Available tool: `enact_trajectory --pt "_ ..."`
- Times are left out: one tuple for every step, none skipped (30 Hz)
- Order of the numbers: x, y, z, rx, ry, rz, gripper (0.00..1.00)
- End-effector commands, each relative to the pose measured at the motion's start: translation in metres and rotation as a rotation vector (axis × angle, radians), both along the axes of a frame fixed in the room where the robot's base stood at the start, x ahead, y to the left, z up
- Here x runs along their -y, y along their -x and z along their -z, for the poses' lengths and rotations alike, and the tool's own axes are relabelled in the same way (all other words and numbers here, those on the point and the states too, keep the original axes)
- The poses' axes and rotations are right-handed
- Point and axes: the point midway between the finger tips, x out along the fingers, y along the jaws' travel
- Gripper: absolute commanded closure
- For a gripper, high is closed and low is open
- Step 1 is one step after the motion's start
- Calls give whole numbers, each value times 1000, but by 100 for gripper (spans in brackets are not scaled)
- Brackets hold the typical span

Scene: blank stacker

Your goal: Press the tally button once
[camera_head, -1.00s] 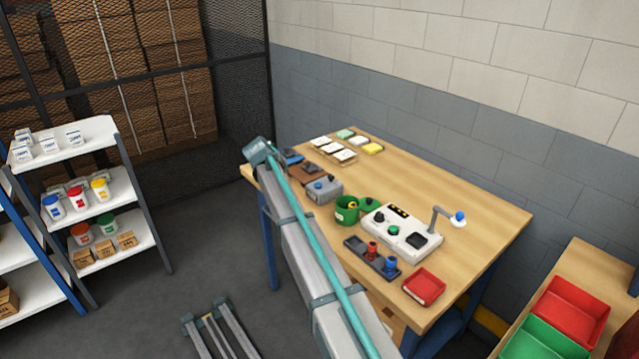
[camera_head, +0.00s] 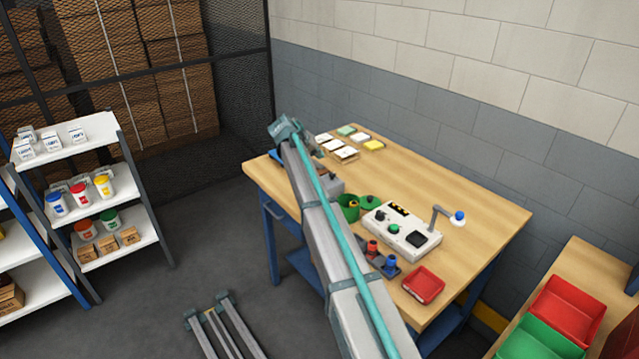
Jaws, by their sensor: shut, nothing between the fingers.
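A white control panel (camera_head: 382,226) lies on the wooden workbench. It carries a green button (camera_head: 393,230), a dark knob (camera_head: 380,214) and a black square pad (camera_head: 417,239). A grey box (camera_head: 333,185) stands farther left on the bench; my arm covers much of it, and its blue button is hidden now. No label reads as tally, so I cannot tell which button is that one. My long grey and teal arm crosses the bench's left part. I cannot make out my gripper; it is not recognisable in the view.
A green cup (camera_head: 348,207), a dark tray (camera_head: 385,263) with red and blue pieces and a red bin (camera_head: 424,285) surround the panel. A lamp-like arm with a blue tip (camera_head: 458,218) stands at its right. The bench's right side (camera_head: 480,205) is clear.

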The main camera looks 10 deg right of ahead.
Motion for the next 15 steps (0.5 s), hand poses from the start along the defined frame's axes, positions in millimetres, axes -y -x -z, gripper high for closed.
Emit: enact_trajectory --pt "0 0 3 0 0 0 100" --pt "0 0 4 0 0 0 100" --pt "0 0 6 -1 0 -1 100" --pt "0 0 9 -1 0 0 100" --pt "0 0 11 -1 0 0 100" --pt "0 0 15 -1 0 0 100" --pt "0 0 18 -2 1 -1 100" --pt "0 1 21 -3 0 0 100" --pt "0 0 25 -3 0 0 100" --pt "0 0 29 -3 0 0 100" --pt "0 0 32 -2 1 -1 100" --pt "0 0 37 -2 1 -1 100" --pt "0 0 41 -2 1 -1 100" --pt "0 0 45 -1 0 -1 100" --pt "0 0 50 -1 0 0 100"
